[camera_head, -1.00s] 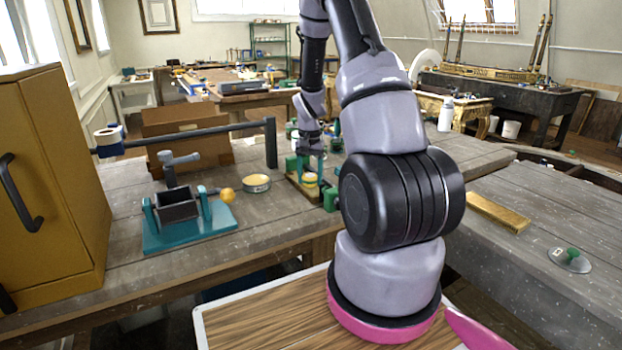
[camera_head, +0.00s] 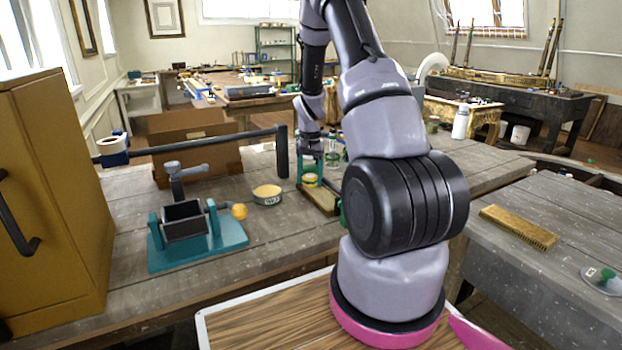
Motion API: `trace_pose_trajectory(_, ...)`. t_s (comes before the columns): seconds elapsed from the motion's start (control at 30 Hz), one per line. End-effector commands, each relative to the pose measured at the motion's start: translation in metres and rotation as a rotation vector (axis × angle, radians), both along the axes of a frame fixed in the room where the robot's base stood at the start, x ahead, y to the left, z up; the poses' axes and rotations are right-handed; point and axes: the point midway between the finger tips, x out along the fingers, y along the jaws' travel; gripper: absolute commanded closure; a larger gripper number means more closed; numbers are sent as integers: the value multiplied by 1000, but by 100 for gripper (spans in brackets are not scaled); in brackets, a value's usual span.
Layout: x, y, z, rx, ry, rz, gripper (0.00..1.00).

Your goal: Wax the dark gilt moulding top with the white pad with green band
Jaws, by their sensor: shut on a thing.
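My gripper (camera_head: 311,160) points down over the bench behind my upper arm, at a small wooden stand (camera_head: 322,201) with green parts. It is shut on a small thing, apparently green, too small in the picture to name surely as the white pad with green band. A yellow round thing (camera_head: 310,180) shows just below the fingers; I cannot tell whether they touch it. A small white and green thing rests on a clear dish (camera_head: 603,280) at the far right.
A yellow cabinet (camera_head: 55,200) closes the left side.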

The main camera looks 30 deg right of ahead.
Motion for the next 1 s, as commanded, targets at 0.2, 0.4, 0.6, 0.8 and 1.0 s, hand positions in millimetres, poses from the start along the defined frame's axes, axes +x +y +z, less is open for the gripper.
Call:
trace_pose_trajectory(0.2,0,-1,24,-1,-4,0,88)
trace_pose_trajectory(0.4,0,-1,42,-1,-4,0,88)
trace_pose_trajectory(0.6,-1,-1,60,-1,-4,-1,88)
trace_pose_trajectory(0.8,-3,-1,74,-1,-4,-2,88)
trace_pose_trajectory(1.0,-3,-1,76,-1,-2,-2,88)
